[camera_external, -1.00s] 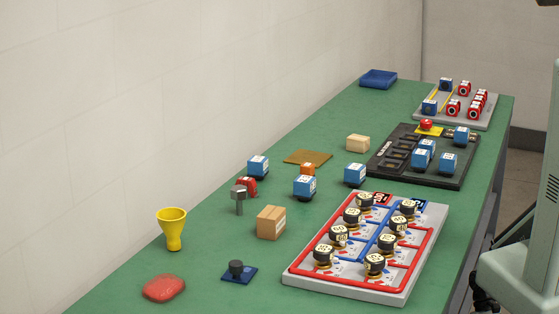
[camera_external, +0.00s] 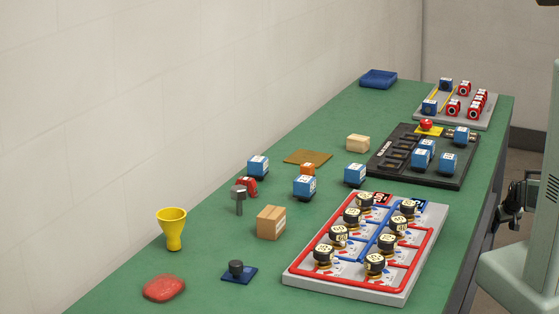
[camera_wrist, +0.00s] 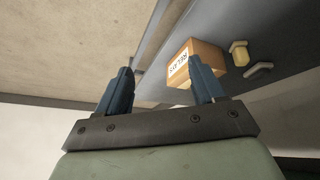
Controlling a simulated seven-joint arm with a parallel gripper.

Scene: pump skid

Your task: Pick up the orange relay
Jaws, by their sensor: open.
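The orange relay (camera_external: 307,169) is a small block on the green bench in the external view. It stands just behind a blue relay (camera_external: 304,187) that hides its lower part. My gripper (camera_wrist: 163,82) is open and empty in the wrist view, its two dark blue fingers wide apart. The wrist view does not show the orange relay. In the external view, my pale green arm is at the right edge, off the bench and far from the orange relay.
Other blue relays (camera_external: 258,166) (camera_external: 355,174) and a red part (camera_external: 247,186) stand near the orange relay. A manifold board (camera_external: 430,225) and black rack (camera_external: 400,175) lie between it and my arm. The wrist view shows a cardboard box (camera_wrist: 205,57) marked RELAYS.

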